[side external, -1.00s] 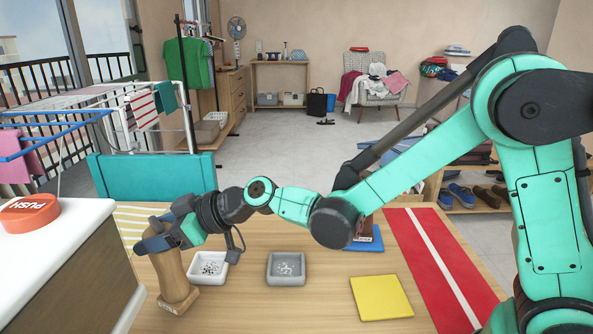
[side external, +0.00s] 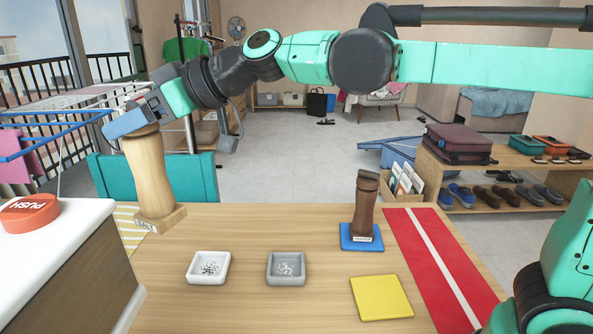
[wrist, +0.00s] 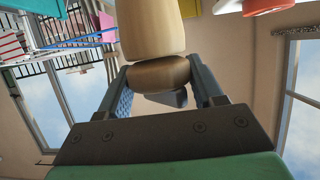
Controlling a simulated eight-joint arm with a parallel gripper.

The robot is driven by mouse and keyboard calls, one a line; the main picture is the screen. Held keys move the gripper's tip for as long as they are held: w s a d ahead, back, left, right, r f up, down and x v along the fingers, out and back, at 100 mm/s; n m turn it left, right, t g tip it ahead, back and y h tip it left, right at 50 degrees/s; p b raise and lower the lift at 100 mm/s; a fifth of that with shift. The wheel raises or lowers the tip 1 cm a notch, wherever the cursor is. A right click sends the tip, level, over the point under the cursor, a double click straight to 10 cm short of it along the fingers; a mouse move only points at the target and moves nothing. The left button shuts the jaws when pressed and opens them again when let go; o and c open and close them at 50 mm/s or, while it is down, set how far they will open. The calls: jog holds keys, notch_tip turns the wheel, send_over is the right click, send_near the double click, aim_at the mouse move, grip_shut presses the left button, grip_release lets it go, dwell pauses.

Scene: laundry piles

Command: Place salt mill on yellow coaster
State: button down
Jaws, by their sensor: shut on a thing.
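The light wooden salt mill (side external: 151,178), with a label reading SALT on its square base, is held upright above the left part of the table. My gripper (side external: 138,122) is shut on its top; the wrist view shows the fingers (wrist: 160,85) on both sides of the knob, with the mill's body (wrist: 151,28) beyond. The yellow coaster (side external: 381,297) lies bare at the front right of the table. A dark wooden mill (side external: 364,206) stands on a blue coaster (side external: 361,239) behind it.
A white dish (side external: 208,282) and a grey dish (side external: 286,283), both with small bits inside, sit mid-table. A red runner with a white stripe (side external: 432,240) lies at the right. A white-topped cabinet with a red PUSH button (side external: 29,213) stands at the left.

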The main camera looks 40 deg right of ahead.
jog(key=s+d+f+m+t+h, duration=0.45)
jog(key=s+d+m+h, duration=0.5)
jog(key=d, duration=0.35)
jog(key=s+d+r+m+g+h, duration=0.3)
jog(key=s+d+m+g+h, duration=0.15)
jog(key=d+m+h, duration=0.2)
jog(key=s+d+r+m+g+h, duration=0.3)
jog(key=s+d+m+g+h, duration=0.15)
jog(key=d, duration=0.35)
notch_tip(320, 180, down, 20)
jog(key=m+h, duration=0.1)
jog(key=shift+s+r, duration=0.15)
jog(key=shift+r, duration=0.05)
jog(key=shift+t, duration=0.25)
jog(key=shift+c, duration=0.6)
grip_release()
